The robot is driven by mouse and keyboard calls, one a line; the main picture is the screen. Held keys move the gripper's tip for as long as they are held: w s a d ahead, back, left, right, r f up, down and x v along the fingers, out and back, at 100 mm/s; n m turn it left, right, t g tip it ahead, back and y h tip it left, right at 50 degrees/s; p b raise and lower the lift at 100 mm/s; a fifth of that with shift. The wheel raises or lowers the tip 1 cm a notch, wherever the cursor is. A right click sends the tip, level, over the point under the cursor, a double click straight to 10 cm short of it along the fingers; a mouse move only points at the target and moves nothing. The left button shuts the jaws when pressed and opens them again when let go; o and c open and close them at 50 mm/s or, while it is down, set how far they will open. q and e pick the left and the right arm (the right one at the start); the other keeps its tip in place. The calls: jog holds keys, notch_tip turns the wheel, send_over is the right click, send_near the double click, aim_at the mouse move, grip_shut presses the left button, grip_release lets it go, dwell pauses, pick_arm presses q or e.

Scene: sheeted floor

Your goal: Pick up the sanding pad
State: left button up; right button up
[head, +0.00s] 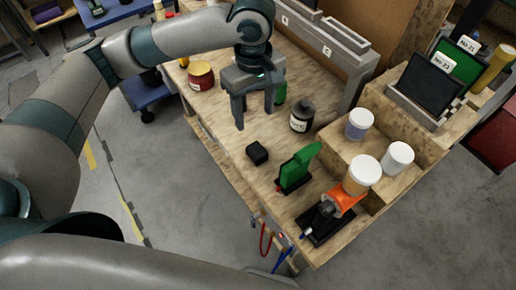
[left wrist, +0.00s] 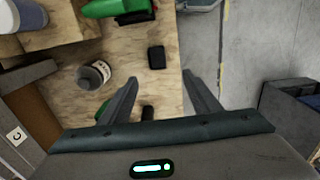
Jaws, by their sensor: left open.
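A small black block (head: 257,153), which looks like the sanding pad, lies on the wooden workbench (head: 228,146) near its front edge. It also shows in the left wrist view (left wrist: 156,57), beyond my fingertips. My left gripper (head: 255,116) is above the bench, farther back than the block, pointing down. It is open and its fingers (left wrist: 160,84) are apart with nothing held. A second small dark object (left wrist: 148,113) shows between the fingers, lower in the wrist view; I cannot tell what it is. My right gripper is not in view.
A dark labelled bottle (head: 301,117) stands right of the gripper. A green tool (head: 297,168) and an orange tool (head: 341,202) are near the bench's front corner. White-lidded jars (head: 360,124) stand on wooden steps. A red jar (head: 201,75) is at the left.

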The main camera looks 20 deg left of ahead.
pick_arm(q)
jog(key=p, duration=0.3)
send_over(257, 150)
jog(key=f, duration=1.2)
jog(key=shift+s+a+f, duration=0.15)
jog(key=shift+s, duration=0.2)
jog(key=shift+w+f+p, duration=0.15)
jog(key=shift+f+p, duration=0.35)
jog(key=shift+f, duration=0.05)
notch_tip(257, 150, down, 3)
jog(key=shift+w+f+p, duration=0.1)
jog(key=shift+w+p, duration=0.05)
jog(key=shift+p, duration=0.45)
jog(key=shift+f, duration=0.45)
